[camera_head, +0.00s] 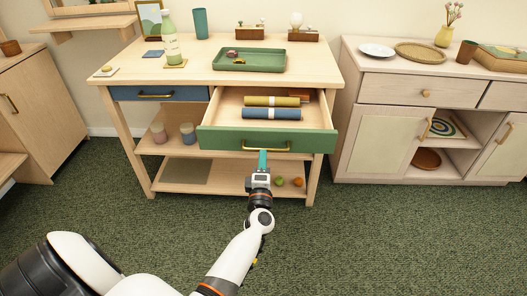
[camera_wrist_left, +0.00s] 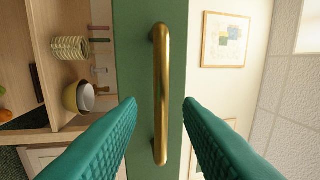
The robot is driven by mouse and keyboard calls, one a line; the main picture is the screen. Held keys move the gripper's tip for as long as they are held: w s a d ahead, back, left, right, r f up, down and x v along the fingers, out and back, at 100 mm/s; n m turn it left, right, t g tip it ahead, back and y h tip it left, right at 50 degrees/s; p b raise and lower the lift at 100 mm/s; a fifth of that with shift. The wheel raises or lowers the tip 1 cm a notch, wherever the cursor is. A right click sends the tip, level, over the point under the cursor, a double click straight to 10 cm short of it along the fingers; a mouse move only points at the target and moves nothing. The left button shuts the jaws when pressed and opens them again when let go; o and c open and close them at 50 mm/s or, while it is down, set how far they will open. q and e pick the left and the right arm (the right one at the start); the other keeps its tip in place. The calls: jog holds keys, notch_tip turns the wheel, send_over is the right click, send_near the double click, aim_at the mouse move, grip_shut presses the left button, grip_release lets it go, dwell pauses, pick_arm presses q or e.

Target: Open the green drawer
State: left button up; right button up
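The green drawer (camera_head: 221,138) is pulled out from the wooden table, and its inside shows. A yellow roll (camera_head: 272,101) and a blue roll (camera_head: 271,114) lie in it. Its brass handle (camera_head: 262,149) runs across the front; in the left wrist view the handle (camera_wrist_left: 160,95) stands upright in the picture. My left gripper (camera_head: 263,160) is just in front of the handle. In the left wrist view its teal fingers (camera_wrist_left: 160,103) are spread, one on each side of the handle and apart from it. My right gripper is not in view.
A closed blue drawer (camera_head: 156,93) is left of the green one. A green tray (camera_head: 249,60), a bottle (camera_head: 171,40) and a teal cup (camera_head: 200,23) stand on the tabletop. Jars and fruit are on the lower shelves. A sideboard (camera_head: 385,124) stands right. The carpet in front is clear.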

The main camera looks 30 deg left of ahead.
pick_arm(q)
jog(key=v, duration=0.7)
jog(key=shift+s+d, duration=0.1)
jog(key=shift+d, duration=0.05)
